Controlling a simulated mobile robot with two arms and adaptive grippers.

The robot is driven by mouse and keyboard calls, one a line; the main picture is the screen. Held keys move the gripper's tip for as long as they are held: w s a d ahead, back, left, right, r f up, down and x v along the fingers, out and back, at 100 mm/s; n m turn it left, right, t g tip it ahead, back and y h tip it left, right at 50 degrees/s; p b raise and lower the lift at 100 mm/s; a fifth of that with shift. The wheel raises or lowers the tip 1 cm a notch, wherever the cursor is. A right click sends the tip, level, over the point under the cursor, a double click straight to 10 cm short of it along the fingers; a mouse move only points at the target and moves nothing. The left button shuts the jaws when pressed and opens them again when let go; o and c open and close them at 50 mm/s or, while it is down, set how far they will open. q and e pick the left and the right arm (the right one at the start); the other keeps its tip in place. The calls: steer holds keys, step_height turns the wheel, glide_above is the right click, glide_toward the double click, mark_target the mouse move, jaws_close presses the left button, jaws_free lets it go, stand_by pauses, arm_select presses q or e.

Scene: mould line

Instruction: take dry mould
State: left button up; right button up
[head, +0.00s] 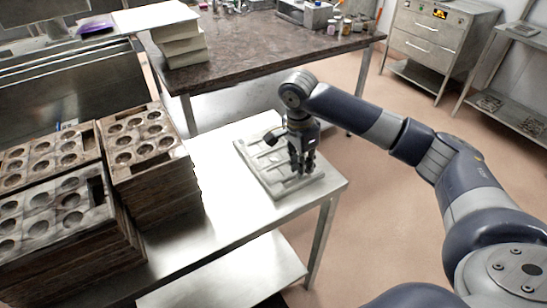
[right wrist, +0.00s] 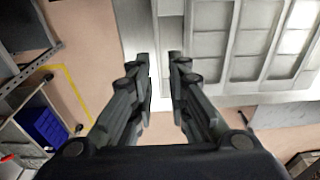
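A pale grey, flat mould (head: 254,157) with several shallow recesses lies on the steel table (head: 222,210). Its compartments also show at upper right in the right wrist view (right wrist: 250,42). My right gripper (head: 303,172) points down at the mould's right-hand part in the head view and hides some of it. In the right wrist view the two fingers (right wrist: 159,62) stand apart with a gap between them, by the mould's edge. I cannot tell whether they touch it. My left gripper is in neither view.
Stacks of brown wooden moulds with round holes (head: 150,175) crowd the steel table's left side. White blocks (head: 180,45) are piled on the dark-topped table (head: 260,45) behind. A drawer cabinet (head: 432,45) stands at the back right. The steel table's front right is bare.

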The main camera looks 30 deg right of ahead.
mark_target(300, 184)
steer(key=shift+d+f, duration=0.25)
steer(key=shift+f, duration=0.55)
steer(key=shift+a+f, duration=0.25)
steer(key=shift+f, duration=0.05)
steer(key=f, duration=0.1)
steer(key=f+p, duration=0.1)
steer(key=f, duration=0.1)
steer(key=shift+s+a+f+p, duration=0.2)
steer(key=shift+f+p, duration=0.05)
steer(key=shift+p, duration=0.05)
steer(key=shift+d+f, duration=0.15)
steer(key=shift+f, duration=0.35)
jaws_close()
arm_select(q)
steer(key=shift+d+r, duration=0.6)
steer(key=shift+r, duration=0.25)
arm_select(e)
steer(key=shift+w, duration=0.1)
